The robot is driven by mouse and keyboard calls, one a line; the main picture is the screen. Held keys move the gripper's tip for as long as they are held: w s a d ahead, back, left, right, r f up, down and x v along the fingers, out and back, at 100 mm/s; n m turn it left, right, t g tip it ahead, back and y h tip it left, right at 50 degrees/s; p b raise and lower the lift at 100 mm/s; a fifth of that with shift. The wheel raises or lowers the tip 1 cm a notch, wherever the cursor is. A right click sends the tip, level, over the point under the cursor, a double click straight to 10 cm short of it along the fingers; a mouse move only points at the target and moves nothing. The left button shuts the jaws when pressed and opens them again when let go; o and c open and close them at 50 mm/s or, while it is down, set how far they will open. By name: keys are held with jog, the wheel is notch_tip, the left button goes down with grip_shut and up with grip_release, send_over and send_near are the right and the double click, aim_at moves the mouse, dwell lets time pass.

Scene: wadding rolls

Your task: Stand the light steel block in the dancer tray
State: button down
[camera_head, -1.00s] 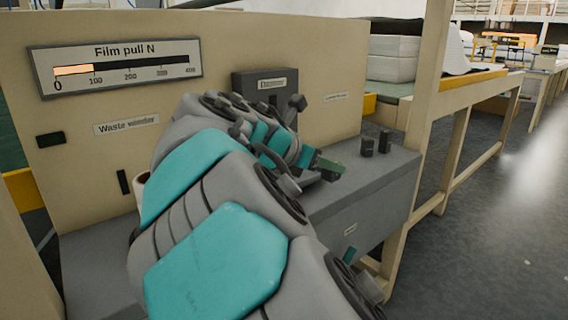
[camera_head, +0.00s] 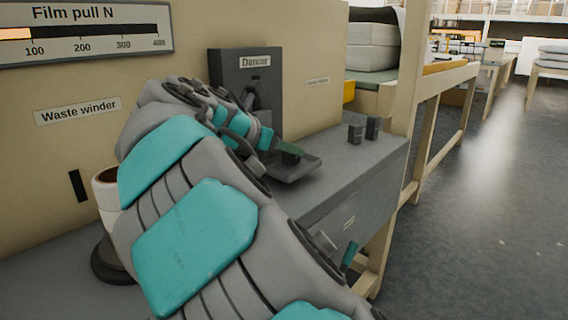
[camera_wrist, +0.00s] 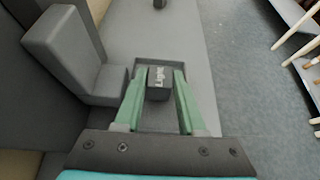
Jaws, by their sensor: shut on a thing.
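The light steel block (camera_wrist: 159,91) is a small dark grey block with "Light" on its top face, upright in the wrist view. My gripper (camera_wrist: 160,72) is shut on it, a green finger on each side. In the head view my gripper (camera_head: 288,150) is over the dancer tray (camera_head: 308,168), a shallow grey tray in front of the panel marked "Dancer" (camera_head: 255,62). The block there is a small dark shape, largely hidden by the fingers. I cannot tell whether its base touches the tray floor.
Two small dark blocks (camera_head: 355,134) (camera_head: 373,127) stand on the grey bench (camera_head: 345,165) right of the tray. A grey angled bracket (camera_wrist: 68,50) is close left of my fingers in the wrist view. A white roll (camera_head: 106,190) stands at left. A wooden post (camera_head: 405,110) rises beyond the bench.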

jog(key=shift+f, duration=0.25)
jog(key=shift+f, duration=0.15)
jog(key=c, duration=0.5)
grip_release()
jog(key=shift+s+a, duration=0.1)
jog(key=v, duration=1.2)
jog(key=shift+p, duration=0.35)
